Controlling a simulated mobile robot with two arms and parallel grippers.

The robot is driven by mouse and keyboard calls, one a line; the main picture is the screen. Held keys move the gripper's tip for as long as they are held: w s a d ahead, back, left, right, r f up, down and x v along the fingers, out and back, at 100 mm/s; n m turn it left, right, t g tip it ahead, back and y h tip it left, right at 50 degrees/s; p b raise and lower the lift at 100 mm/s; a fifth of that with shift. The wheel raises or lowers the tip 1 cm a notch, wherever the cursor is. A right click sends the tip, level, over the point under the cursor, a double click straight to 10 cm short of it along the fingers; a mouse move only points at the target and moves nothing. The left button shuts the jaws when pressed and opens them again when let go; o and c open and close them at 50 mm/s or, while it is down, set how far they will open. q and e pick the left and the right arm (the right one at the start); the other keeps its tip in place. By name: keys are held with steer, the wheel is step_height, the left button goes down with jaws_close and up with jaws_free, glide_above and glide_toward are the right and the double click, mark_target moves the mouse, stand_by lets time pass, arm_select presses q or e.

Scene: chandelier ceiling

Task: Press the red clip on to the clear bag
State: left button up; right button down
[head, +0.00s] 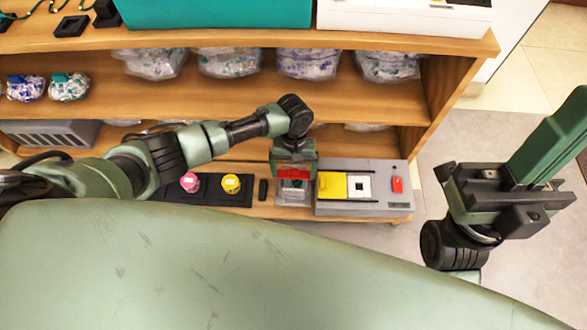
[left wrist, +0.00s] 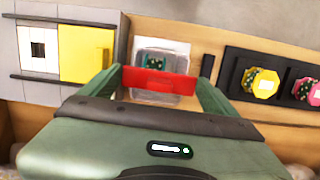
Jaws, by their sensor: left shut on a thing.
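The red clip (head: 293,173) is a flat bar between the fingers of my left gripper (head: 294,170). The left wrist view shows the clip (left wrist: 158,84) spanning both green fingers, which are shut on its ends. The clear bag (head: 292,190) lies on the low shelf just under the clip. In the left wrist view the bag (left wrist: 163,60) has dark and green contents, and the clip crosses in front of its near part. I cannot tell if they touch. My right gripper (head: 510,185) is at the right, away from the shelf, its fingers seen edge-on.
A grey box (head: 405,207) with a yellow panel, white square and red button stands right of the bag. Left of it is a black tray (head: 240,203) with pink and yellow pieces. An upper shelf (head: 250,100) with several bags overhangs behind.

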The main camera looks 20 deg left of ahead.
arm_select(q)
steer(key=shift+f, duration=0.35)
steer(key=shift+f, duration=0.25)
stand_by(0.6)
steer(key=o, duration=1.1)
steer(key=shift+c, duration=0.2)
